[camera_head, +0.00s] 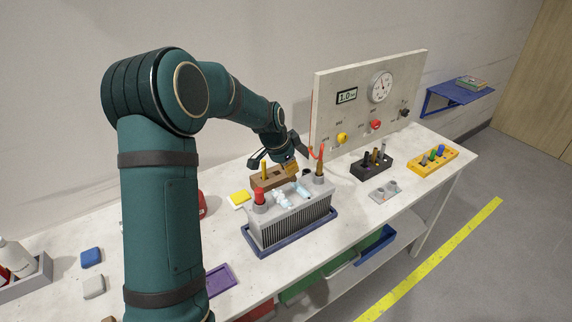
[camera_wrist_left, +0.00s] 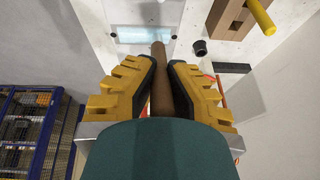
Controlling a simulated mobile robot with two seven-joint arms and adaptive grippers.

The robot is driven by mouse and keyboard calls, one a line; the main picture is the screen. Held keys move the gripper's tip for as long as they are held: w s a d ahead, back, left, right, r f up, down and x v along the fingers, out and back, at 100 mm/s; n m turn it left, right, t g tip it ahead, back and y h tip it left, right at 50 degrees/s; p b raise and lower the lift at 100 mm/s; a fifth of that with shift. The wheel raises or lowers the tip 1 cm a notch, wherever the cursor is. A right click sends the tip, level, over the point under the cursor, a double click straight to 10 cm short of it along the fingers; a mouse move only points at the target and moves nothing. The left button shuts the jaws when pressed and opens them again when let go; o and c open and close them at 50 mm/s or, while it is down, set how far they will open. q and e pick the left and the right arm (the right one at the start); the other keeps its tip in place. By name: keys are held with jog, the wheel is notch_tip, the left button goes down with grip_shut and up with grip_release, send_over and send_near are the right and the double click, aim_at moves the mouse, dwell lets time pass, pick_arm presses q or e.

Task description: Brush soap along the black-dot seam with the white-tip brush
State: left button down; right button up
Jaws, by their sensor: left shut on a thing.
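My left gripper (camera_head: 289,169) reaches over the back of a grey finned block (camera_head: 290,222). In the left wrist view its yellow-padded fingers (camera_wrist_left: 160,88) are shut on a brown round stick (camera_wrist_left: 159,70), which looks like a brush handle. The stick's tip is hidden, so its colour cannot be told. White-blue blobs (camera_head: 283,198), perhaps foam, and a pale blue clear piece (camera_head: 302,188) lie on the block's top. That clear piece seems to show in the wrist view (camera_wrist_left: 144,35). My right gripper is out of view.
A red-capped post (camera_head: 259,196) and an orange-topped post (camera_head: 320,162) stand at the block's ends. A brown wooden holder (camera_head: 259,182) with a yellow stick is behind it. A gauge panel (camera_head: 330,115) stands behind. A black holder (camera_head: 371,168) is to the right.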

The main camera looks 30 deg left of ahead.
pick_arm(q)
jog(key=shift+s+d, duration=0.25)
jog(key=shift+d, duration=0.3)
jog(key=shift+w+a, duration=0.25)
jog(key=shift+a, duration=0.35)
jog(key=shift+w+a, duration=0.25)
jog(key=shift+a, duration=0.3)
jog(key=shift+s+d+b, duration=0.2)
jog(key=shift+s+d, duration=0.05)
jog(key=shift+d, duration=0.35)
jog(key=shift+s+d+b, duration=0.2)
jog(key=shift+s+d, duration=0.05)
jog(key=shift+d, duration=0.3)
jog(key=shift+r+p, duration=1.8)
jog(key=shift+r, duration=1.15)
notch_tip(320, 180, up, 3)
jog(key=shift+r+p, duration=0.1)
jog(key=shift+p, duration=0.8)
